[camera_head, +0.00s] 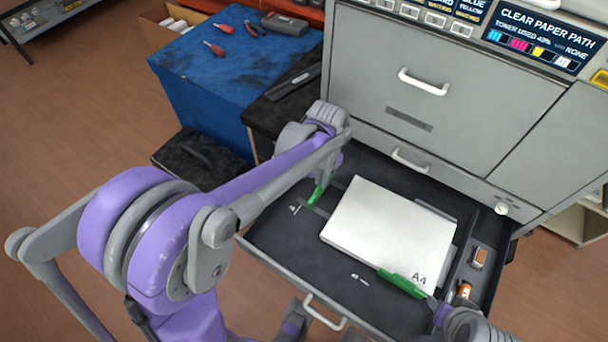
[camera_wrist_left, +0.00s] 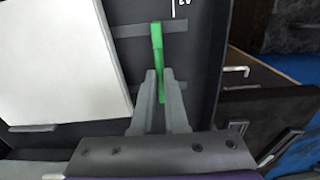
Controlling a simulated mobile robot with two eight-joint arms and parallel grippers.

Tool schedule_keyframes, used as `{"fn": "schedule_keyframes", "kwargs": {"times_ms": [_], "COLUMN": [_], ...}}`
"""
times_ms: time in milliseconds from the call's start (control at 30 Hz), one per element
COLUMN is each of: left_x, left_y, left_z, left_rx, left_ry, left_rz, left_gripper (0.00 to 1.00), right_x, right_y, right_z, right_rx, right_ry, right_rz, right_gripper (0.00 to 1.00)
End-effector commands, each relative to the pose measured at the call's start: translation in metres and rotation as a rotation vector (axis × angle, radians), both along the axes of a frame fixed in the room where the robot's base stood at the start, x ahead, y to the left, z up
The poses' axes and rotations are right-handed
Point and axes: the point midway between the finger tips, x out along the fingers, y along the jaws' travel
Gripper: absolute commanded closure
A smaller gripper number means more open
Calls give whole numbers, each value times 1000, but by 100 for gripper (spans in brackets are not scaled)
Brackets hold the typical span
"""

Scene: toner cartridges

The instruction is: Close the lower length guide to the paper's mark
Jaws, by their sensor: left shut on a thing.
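The white paper stack (camera_head: 390,232), printed "A4", lies in the open dark tray (camera_head: 275,240). A green guide (camera_head: 317,194) stands left of the paper; in the left wrist view this guide (camera_wrist_left: 157,42) is apart from the paper's edge (camera_wrist_left: 65,65), with a strip of tray floor between. My left gripper (camera_wrist_left: 160,82) is shut on this guide, one finger on each side. A second green guide (camera_head: 402,283) lies along the paper's front edge. My right gripper (camera_head: 432,303) is at its right end; its fingers are unclear.
The grey printer front with a white handle (camera_head: 423,82) rises behind the tray. A blue-topped bench (camera_head: 225,60) with red-handled tools stands back left. Small items (camera_head: 465,290) sit in the tray's right compartment. White size marks show on the tray floor.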

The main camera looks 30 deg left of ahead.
Motion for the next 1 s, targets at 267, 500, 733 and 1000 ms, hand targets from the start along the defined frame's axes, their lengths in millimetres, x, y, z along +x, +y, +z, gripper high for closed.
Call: {"fn": "schedule_keyframes", "kwargs": {"times_ms": [267, 500, 733, 1000], "left_x": [-2, -3, -4, -6], "left_y": [-21, -37, -53, -73], "left_z": [0, 0, 0, 0], "left_rx": [-1, -2, -1, -2], "left_ry": [0, 1, 1, 1], "left_rz": [-2, -1, -2, -3], "left_gripper": [100, 100, 100, 100], "right_x": [0, 0, 0, 0], "right_y": [0, 0, 0, 0], "right_z": [0, 0, 0, 0], "right_rx": [0, 0, 0, 0], "right_ry": [0, 0, 0, 0], "right_rz": [0, 0, 0, 0], "right_gripper": [56, 56, 56, 56]}}
